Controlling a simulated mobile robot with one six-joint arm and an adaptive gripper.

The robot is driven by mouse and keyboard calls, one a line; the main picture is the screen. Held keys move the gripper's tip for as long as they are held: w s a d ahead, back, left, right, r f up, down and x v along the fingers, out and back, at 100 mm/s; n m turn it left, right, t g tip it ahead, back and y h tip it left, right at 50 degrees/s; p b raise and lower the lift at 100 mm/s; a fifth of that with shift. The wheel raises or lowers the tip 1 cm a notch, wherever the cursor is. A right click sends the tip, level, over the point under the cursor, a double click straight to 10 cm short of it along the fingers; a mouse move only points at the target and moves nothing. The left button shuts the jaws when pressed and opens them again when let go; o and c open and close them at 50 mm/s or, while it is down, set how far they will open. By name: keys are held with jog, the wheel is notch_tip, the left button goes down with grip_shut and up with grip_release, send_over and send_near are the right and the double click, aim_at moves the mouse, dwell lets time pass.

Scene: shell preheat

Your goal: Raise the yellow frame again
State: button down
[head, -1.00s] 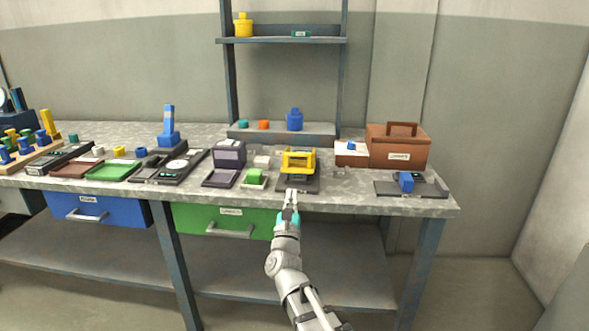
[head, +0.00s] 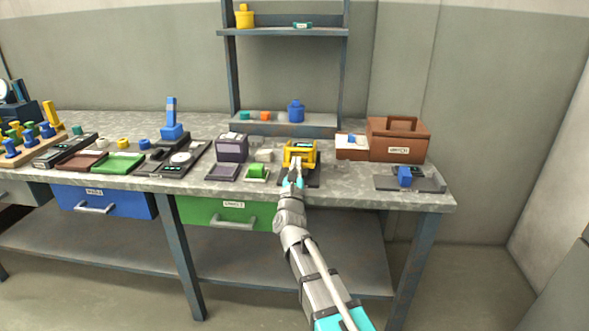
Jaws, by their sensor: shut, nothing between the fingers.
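The yellow frame (head: 301,148) stands on a dark base plate (head: 313,180) near the front edge of the bench, right of centre. My gripper (head: 295,162) is at the front of the frame, with its fingertips close to the frame's lower front part. The fingers look shut with nothing between them. I cannot tell whether the fingertips touch the frame. My gripper and wrist hide part of the base plate.
A shelf (head: 285,32) rises behind.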

jog(key=shift+w+r, duration=0.3)
jog(key=shift+w, duration=0.15)
jog(key=shift+d, duration=0.1)
jog(key=shift+w+d+r+p, duration=0.15)
jog(key=shift+d+p, duration=0.05)
jog(key=shift+p, duration=0.3)
jog(key=shift+a+r+g+p, duration=0.15)
jog(key=shift+a+g+p, duration=0.05)
jog(key=shift+g+p, duration=0.15)
